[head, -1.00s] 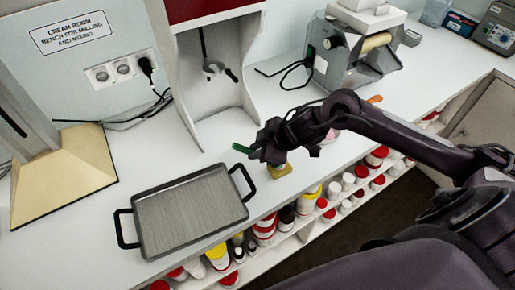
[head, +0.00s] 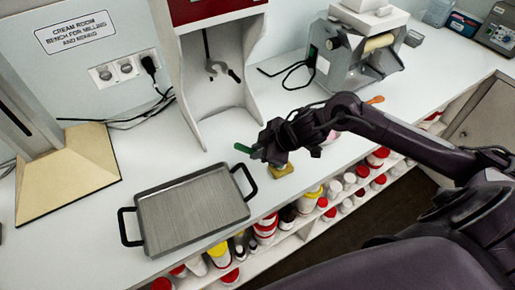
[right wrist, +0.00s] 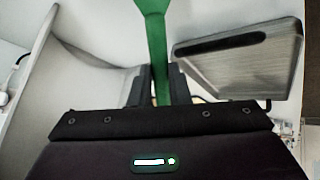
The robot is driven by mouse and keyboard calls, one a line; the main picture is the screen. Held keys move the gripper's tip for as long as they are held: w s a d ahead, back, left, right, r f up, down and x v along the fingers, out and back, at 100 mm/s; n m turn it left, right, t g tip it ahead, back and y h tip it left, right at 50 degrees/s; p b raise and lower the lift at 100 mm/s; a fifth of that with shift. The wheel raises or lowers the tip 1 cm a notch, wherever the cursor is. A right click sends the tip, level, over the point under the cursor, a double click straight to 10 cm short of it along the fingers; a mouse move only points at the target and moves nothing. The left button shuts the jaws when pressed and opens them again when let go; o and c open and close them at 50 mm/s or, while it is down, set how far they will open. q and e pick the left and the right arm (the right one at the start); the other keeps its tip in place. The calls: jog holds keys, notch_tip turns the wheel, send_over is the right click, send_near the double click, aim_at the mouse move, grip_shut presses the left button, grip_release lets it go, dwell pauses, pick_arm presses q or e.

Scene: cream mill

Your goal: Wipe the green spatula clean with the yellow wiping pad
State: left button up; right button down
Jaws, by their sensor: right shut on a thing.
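The green spatula (head: 243,148) sticks out to the left of my right gripper (head: 262,153) in the head view. In the right wrist view the green spatula (right wrist: 153,30) stands between the two dark fingers, and my right gripper (right wrist: 160,88) is shut on its handle. The yellow wiping pad (head: 284,170) lies on the bench right below the right gripper, partly hidden by it. I cannot tell whether the spatula touches the pad. My left gripper is not in view.
A grey metal tray (head: 190,208) with black handles lies left of the right gripper. A white mixing stand (head: 215,100) and a mill (head: 360,55) stand behind. An orange-handled tool (head: 376,99) lies partly behind my arm. Several jars (head: 265,228) fill the shelf below the bench edge.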

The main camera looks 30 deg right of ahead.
jog(key=shift+w+a, duration=0.3)
jog(key=shift+a, duration=0.3)
jog(key=shift+s+d+p, duration=0.4)
jog(key=shift+d, duration=0.3)
jog(key=shift+w+a, duration=0.1)
jog(key=shift+w+a+p, duration=0.3)
jog(key=shift+a+p, duration=0.05)
jog(key=shift+a, duration=0.3)
jog(key=shift+s+d, duration=0.35)
jog(key=shift+d, duration=0.45)
notch_tip(320, 180, up, 6)
jog(key=p, duration=0.7)
